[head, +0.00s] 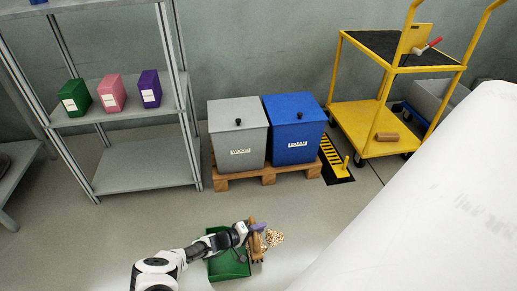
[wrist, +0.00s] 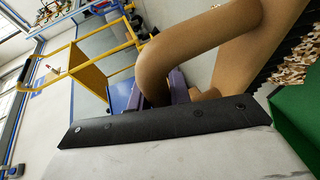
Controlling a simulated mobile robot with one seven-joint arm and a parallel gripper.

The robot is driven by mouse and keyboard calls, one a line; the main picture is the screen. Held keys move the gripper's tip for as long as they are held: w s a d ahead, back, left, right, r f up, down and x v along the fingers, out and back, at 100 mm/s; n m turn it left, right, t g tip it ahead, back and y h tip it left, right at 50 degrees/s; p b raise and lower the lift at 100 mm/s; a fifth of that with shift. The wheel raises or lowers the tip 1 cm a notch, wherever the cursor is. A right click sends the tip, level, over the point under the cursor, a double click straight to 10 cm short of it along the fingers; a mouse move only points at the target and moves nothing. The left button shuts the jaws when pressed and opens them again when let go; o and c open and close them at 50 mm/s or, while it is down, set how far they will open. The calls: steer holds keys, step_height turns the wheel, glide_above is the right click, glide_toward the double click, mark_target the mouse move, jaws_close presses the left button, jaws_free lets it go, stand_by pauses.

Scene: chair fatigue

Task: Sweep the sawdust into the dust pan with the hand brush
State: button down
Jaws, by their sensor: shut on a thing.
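The hand brush (head: 256,246) has a tan wooden body with a looped handle. It also fills the middle of the wrist view (wrist: 200,45), where dark bristles show along its right side. My gripper (head: 258,227) has purple fingers and is shut on the brush handle; the fingers show partly behind the handle in the wrist view (wrist: 178,88). The green dust pan (head: 230,266) lies on the floor, left of the brush, partly hidden by my arm. A small heap of sawdust (head: 274,238) lies on the floor just right of the brush. It also shows near the bristles (wrist: 300,62).
A grey bin (head: 238,140) and a blue bin (head: 295,138) stand on a wooden pallet (head: 222,182) behind. A grey shelf (head: 140,178) stands at left, a yellow cart (head: 362,128) at right. A large white surface (head: 440,190) covers the lower right. Floor around the pan is clear.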

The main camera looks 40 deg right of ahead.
steer(key=shift+f+b, duration=0.4)
steer(key=shift+f, duration=0.5)
steer(key=s+d+b, duration=0.2)
steer(key=s+d, duration=0.5)
steer(key=d, duration=0.5)
steer(key=shift+s+d+b, duration=0.25)
steer(key=shift+d+b, duration=0.1)
steer(key=shift+d, duration=0.05)
steer(key=c, duration=1.8)
jaws_free()
jaws_close()
